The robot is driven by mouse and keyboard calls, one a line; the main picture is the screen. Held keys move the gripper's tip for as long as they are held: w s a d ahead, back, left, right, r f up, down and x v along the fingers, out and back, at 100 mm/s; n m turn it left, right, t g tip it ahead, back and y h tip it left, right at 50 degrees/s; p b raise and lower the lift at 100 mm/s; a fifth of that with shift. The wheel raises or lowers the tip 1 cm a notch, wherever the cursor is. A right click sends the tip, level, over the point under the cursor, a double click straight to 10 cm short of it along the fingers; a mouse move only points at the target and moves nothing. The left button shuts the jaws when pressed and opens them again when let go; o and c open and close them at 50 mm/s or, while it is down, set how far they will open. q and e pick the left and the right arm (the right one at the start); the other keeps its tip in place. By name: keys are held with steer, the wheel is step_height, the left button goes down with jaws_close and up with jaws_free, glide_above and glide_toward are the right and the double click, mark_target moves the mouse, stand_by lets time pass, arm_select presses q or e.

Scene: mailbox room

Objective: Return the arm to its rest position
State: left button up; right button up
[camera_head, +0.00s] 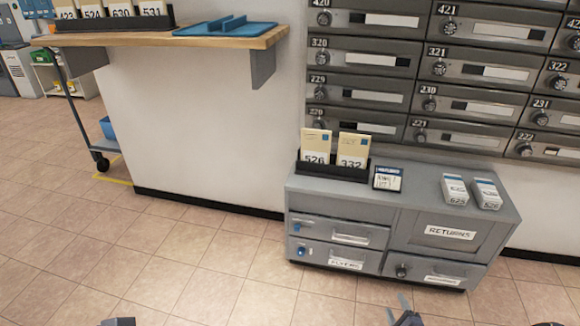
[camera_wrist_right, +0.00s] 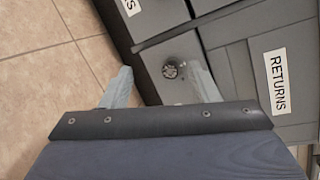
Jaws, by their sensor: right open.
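My right gripper (camera_head: 405,312) shows at the bottom edge of the head view, in front of the grey cabinet and below its lower drawers. In the right wrist view my right gripper (camera_wrist_right: 162,86) has its two pale fingers spread apart with nothing between them. The cabinet front with its RETURNS label (camera_wrist_right: 278,82) lies beyond the fingers. My left gripper does not show; only a dark part of my own body is at the bottom left edge of the head view.
The grey cabinet (camera_head: 300,188) carries a black holder (camera_head: 333,172) with cards 526 and 332, a small framed card (camera_head: 388,178) and two white boxes (camera_head: 455,189). Mailboxes (camera_head: 465,70) line the wall. A wooden shelf (camera_head: 150,39) is at upper left. Tiled floor is open at left.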

steer(key=w+d+r+n+g+y, duration=0.1)
steer(key=w+d+r+n+g, duration=0.2)
steer(key=r+n, duration=0.45)
steer(key=s+a+r+n+g+p, duration=0.1)
steer(key=s+r+n+g, duration=0.15)
steer(key=r, duration=0.85)
steer(key=s+a+r+n+g, duration=0.1)
steer(key=s+a+r+n, duration=0.15)
steer(key=r, duration=0.85)
steer(key=s+a+r+n+g+y, duration=0.1)
steer(key=s+a+r+n, duration=0.25)
steer(key=s, duration=0.45)
steer(key=s+a+r+n+g+y, duration=0.1)
steer(key=s+a+r+n, duration=0.1)
steer(key=s+a+r, duration=0.45)
steer(key=s+a+r+n+g+y, duration=0.1)
steer(key=s+a+n, duration=0.15)
steer(key=s, duration=0.75)
step_height(320, 180, up, 38)
steer(key=p, duration=3.8)
steer(key=shift+d+r+p, duration=0.2)
steer(key=shift+p, duration=0.2)
